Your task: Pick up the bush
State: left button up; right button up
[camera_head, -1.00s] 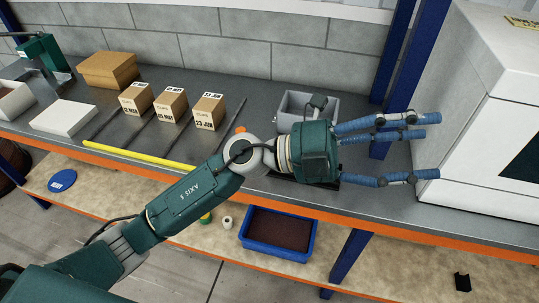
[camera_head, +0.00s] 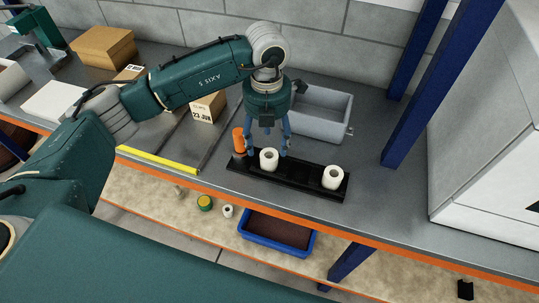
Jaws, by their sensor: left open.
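A black tray (camera_head: 300,184) on the grey bench holds two white hollow cylinders, bush-like in shape, one at left (camera_head: 269,160) and one at right (camera_head: 333,178). An orange cylinder (camera_head: 239,142) stands at the tray's left end. I cannot tell from the picture which of these is called the bush. My left gripper (camera_head: 268,150) points down with its blue fingers spread, open and empty. Its fingers are right behind and around the left white cylinder; I cannot tell whether they touch it. My right gripper is not in view.
A grey bin (camera_head: 322,127) stands behind the tray. A small box marked 23 JUN (camera_head: 207,108) is left of the gripper. A white machine (camera_head: 490,130) and blue posts (camera_head: 415,100) bound the right. A blue tray (camera_head: 278,245) sits on the lower shelf.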

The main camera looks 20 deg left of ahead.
aim_at(269, 154)
pick_arm(q)
jog(key=shift+w+f, duration=0.1)
jog(key=shift+f, duration=0.7)
jog(key=f+p, duration=0.2)
jog(key=f, duration=0.1)
jog(key=f+p, duration=0.1)
jog(key=shift+d+f, duration=0.2)
jog(key=shift+d, duration=0.05)
jog(key=shift+f, duration=0.3)
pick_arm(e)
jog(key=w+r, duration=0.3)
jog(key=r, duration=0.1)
pick_arm(q)
jog(key=shift+w+f, duration=0.1)
jog(key=shift+f, duration=0.05)
jog(key=shift+c, duration=0.2)
jog(key=c, duration=1.2)
jog(key=shift+c, duration=0.2)
jog(key=shift+r, duration=0.4)
notch_tip(269, 154, up, 19)
jog(key=b, duration=0.5)
jog(key=shift+r, duration=0.15)
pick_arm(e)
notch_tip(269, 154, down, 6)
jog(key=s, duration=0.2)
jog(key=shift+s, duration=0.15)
